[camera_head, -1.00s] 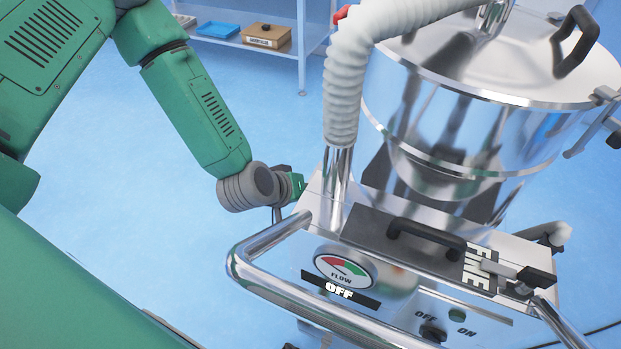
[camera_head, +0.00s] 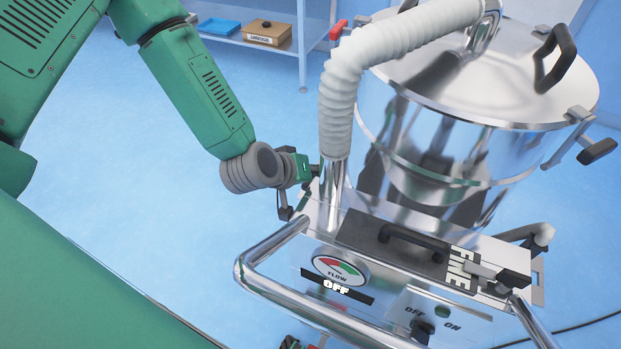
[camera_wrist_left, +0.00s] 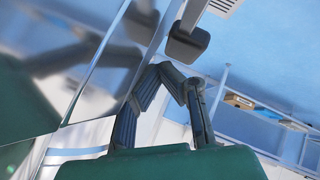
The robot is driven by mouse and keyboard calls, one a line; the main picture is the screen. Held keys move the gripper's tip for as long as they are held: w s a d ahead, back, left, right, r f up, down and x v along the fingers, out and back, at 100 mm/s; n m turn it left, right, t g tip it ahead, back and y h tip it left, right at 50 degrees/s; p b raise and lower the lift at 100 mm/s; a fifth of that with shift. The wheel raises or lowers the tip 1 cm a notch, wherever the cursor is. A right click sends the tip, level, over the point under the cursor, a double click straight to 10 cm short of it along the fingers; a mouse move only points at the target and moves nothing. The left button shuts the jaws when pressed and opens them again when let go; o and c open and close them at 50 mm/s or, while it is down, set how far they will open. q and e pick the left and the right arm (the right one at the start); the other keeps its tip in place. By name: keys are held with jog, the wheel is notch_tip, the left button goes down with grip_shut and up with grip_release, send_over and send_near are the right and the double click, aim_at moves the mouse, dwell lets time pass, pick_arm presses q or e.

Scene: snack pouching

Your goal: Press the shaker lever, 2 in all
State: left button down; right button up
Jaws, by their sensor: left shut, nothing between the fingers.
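My left gripper (camera_head: 308,180) is beside the left side of the steel vacuum machine (camera_head: 440,140), close to the metal pipe below the white hose; its fingertips are partly hidden there. In the left wrist view its two dark fingers (camera_wrist_left: 165,72) meet at the tips with nothing between them. A grey bar with a dark block end (camera_wrist_left: 187,42) shows beyond the fingertips, apart from them; I cannot tell whether it is the shaker lever. A red handle (camera_head: 338,29) sticks out at the drum's upper left, behind the hose.
The white ribbed hose (camera_head: 345,85) and the front rail (camera_head: 262,255) stand near my left gripper. The gauge (camera_head: 340,268) has an OFF label below it. A shelf with a blue tray (camera_head: 219,27) and brown box (camera_head: 267,33) is behind. Open blue floor lies left of the machine.

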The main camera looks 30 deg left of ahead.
pick_arm(q)
jog(key=shift+a+r+p, duration=0.1)
jog(key=shift+r+p, duration=0.25)
jog(key=shift+r, duration=0.2)
jog(key=shift+a, duration=0.15)
jog(key=shift+a+f, duration=0.1)
jog(key=shift+a, duration=0.1)
jog(key=r+p, duration=0.3)
jog(key=r, duration=0.1)
jog(key=shift+d+r+p, duration=0.15)
jog(key=shift+d+p, duration=0.05)
jog(key=shift+p, duration=0.15)
jog(key=shift+r+p, duration=0.4)
jog(key=shift+r, duration=0.1)
jog(key=shift+a+f, duration=0.1)
jog(key=shift+f, duration=0.05)
dwell(0.8)
